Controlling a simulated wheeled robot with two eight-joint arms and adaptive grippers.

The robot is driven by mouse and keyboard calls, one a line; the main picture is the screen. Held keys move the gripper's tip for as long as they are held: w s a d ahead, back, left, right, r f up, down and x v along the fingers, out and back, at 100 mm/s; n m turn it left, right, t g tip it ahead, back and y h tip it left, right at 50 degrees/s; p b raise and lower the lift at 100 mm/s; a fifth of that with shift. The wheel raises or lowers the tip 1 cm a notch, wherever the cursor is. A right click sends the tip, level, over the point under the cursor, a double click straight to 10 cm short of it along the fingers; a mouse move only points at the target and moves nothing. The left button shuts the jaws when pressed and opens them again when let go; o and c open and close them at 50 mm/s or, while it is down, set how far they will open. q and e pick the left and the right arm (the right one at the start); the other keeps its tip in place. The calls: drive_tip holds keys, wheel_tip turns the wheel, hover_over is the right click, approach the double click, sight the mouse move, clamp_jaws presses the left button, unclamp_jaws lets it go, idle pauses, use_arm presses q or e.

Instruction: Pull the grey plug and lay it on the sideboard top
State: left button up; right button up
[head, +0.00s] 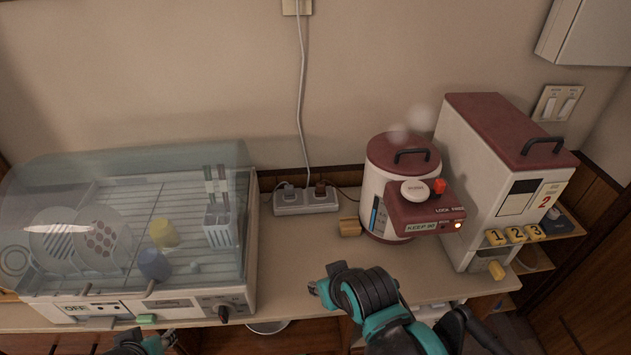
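A white power strip (306,201) lies on the sideboard top (310,240) against the wall, between the dish dryer and the rice cooker. A small greyish plug (285,189) appears to sit at its left end, and a dark brown plug (320,190) stands in it further right. Their exact colours are hard to tell at this size. My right gripper (319,288) is at the front edge of the sideboard, in front of the strip and apart from it; its fingers are mostly hidden. My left gripper (145,343) is at the bottom edge, partly cut off, before the dish dryer.
The dish dryer (150,300) with its clear cover fills the left. A pale cord (301,100) hangs from the wall outlet (297,6).

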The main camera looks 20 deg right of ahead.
use_arm(q)
drive_tip(key=shift+d, duration=0.3)
use_arm(e)
drive_tip(key=shift+d, duration=0.35)
use_arm(q)
drive_tip(key=shift+a, duration=0.1)
use_arm(e)
drive_tip(key=shift+a, duration=0.1)
